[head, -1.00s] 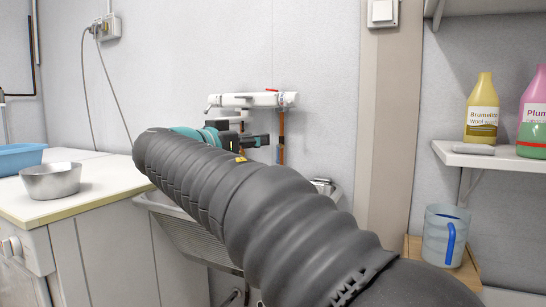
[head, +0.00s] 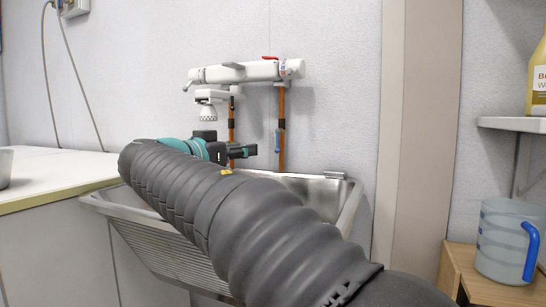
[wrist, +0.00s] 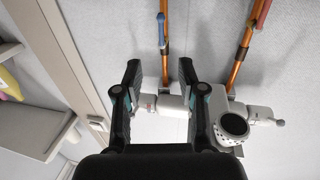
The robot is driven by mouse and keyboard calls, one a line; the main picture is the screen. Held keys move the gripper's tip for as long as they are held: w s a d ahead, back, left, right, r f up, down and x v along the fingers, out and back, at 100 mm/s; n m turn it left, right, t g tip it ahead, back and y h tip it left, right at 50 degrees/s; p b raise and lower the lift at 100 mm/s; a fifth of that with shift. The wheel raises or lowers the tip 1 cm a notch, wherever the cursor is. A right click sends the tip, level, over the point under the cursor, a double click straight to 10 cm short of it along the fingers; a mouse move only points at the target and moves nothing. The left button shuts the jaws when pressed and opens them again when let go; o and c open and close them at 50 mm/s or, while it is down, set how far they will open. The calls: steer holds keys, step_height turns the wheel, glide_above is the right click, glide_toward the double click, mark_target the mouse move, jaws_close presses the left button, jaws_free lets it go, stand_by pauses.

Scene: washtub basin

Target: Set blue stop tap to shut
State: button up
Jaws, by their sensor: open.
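The blue stop tap (head: 278,140) is a small blue lever on the right-hand copper pipe (head: 282,105), below the white wall mixer (head: 245,72). Its lever looks roughly in line with the pipe. In the wrist view the blue lever (wrist: 162,30) shows at the top, beyond my fingertips and roughly in line with the gap. My gripper (head: 250,151) is just left of the tap in the head view. In the wrist view my gripper (wrist: 159,68) is open, with nothing held between its fingers and clear of the tap.
A red lever (wrist: 263,14) is on the other copper pipe. A metal basin (head: 340,190) lies below, partly hidden by my arm. A white spout with a round head (head: 208,112) hangs left. A worktop (head: 60,175) stands left; a jug (head: 507,245) stands right.

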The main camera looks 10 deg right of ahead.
mark_target(277, 145)
steer(key=x, duration=0.9)
steer(key=p+x, duration=0.1)
steer(key=x, duration=0.4)
steer(key=shift+a+f, duration=0.1)
steer(key=shift+f, duration=0.15)
jaws_close()
